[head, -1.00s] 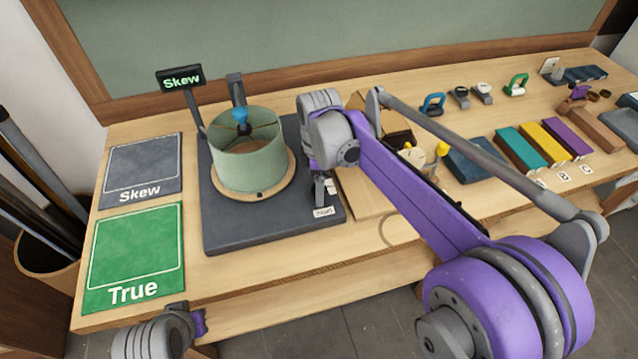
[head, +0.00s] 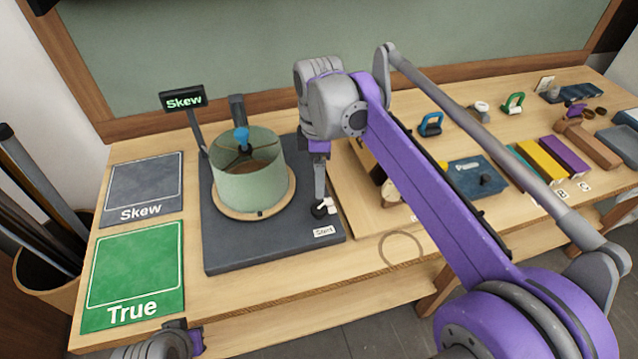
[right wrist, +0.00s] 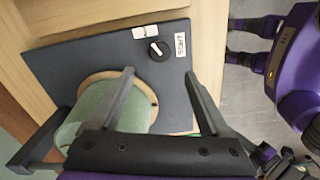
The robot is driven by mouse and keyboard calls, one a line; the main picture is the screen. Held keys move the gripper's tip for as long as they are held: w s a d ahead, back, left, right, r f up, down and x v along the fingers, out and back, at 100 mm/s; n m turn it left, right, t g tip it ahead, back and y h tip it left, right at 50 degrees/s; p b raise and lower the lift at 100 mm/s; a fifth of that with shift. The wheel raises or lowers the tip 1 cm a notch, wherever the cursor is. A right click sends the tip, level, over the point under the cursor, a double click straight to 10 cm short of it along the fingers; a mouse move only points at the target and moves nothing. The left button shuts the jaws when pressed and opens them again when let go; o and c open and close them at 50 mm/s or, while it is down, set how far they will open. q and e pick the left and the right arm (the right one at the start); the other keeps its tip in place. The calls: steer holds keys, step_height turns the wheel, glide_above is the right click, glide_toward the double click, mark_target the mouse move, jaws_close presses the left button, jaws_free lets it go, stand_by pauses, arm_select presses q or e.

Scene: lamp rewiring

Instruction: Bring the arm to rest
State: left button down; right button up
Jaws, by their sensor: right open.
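My right arm reaches in from the right in the head view, and its gripper (head: 320,182) points down near the right edge of a dark base board (head: 225,250). In the right wrist view the two fingers of this gripper (right wrist: 162,86) are spread apart with nothing between them. A black knob with a white pointer (head: 322,208) sits by the Start label; it also shows in the right wrist view (right wrist: 158,51), clear of the fingers. Only part of my left wrist (head: 165,345) shows at the bottom left; its fingers are hidden.
A green lampshade (head: 247,180) stands on the board beside a Skew display (head: 184,99). Skew (head: 142,185) and True (head: 135,270) mats lie left. Coloured blocks (head: 540,155) and small tools lie at the right. The bench's front strip is mostly clear.

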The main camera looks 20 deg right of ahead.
steer(key=shift+s+r, duration=0.1)
stand_by(0.5)
steer(key=s+d+f+m+t, duration=0.2)
steer(key=s+f+m, duration=0.5)
steer(key=s, duration=0.3)
steer(key=s+d+f+m+t, duration=0.2)
steer(key=s+f+m, duration=0.5)
steer(key=s, duration=0.4)
steer(key=shift+d+f+m+t, duration=0.4)
steer(key=shift+m+t, duration=0.3)
steer(key=shift+m, duration=0.1)
steer(key=shift+r, duration=0.1)
